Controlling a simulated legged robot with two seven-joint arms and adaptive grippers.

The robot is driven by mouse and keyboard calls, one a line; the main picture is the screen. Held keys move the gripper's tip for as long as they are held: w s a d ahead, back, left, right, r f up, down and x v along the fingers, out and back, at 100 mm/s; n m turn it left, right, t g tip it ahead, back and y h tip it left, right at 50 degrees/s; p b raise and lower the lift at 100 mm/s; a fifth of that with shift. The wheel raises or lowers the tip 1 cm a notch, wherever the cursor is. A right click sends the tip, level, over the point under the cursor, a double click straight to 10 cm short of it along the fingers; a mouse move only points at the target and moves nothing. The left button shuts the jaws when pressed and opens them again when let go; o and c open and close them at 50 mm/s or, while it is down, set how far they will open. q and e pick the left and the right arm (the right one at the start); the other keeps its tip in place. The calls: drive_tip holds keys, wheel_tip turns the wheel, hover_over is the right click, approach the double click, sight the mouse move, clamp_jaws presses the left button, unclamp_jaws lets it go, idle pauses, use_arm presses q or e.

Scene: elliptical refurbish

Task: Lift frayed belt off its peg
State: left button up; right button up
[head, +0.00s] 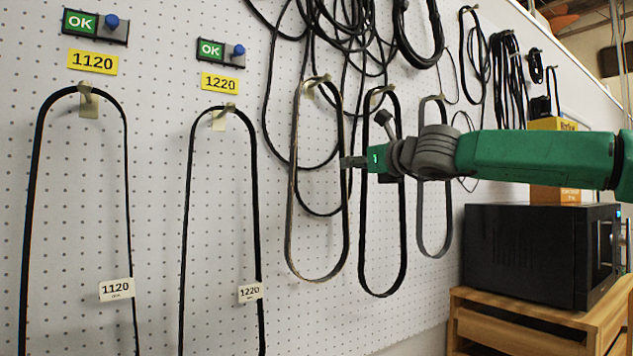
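Several belt loops hang from pegs on the white pegboard. The third loop from the left (289,222) has a pale, worn-looking edge and seems to be the frayed belt; it hangs on its peg (313,83). A dark belt (403,230) hangs just right of it, and a greyish belt (449,220) hangs beyond, partly behind my arm. My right gripper (346,162) reaches in from the right, with its fingertips at the right strand of the worn belt. I cannot tell whether they touch or grip it. My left gripper is out of view.
Belts tagged 1120 (116,290) and 1220 (250,292) hang at left under green OK signs (82,22). Black cable coils (345,30) hang above and behind the middle loops. A black microwave (520,255) stands on a wooden cabinet (475,335) at lower right.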

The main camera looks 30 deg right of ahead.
sight(343, 186)
drive_tip(key=w, duration=0.3)
drive_tip(key=w+p, duration=0.1)
drive_tip(key=shift+w+d+f, duration=0.35)
drive_tip(key=shift+w+a, duration=0.1)
drive_tip(key=shift+w, duration=0.1)
drive_tip(key=shift+s+a+r, duration=0.15)
drive_tip(key=shift+a, duration=0.1)
drive_tip(key=shift+s+a, duration=0.1)
clamp_jaws()
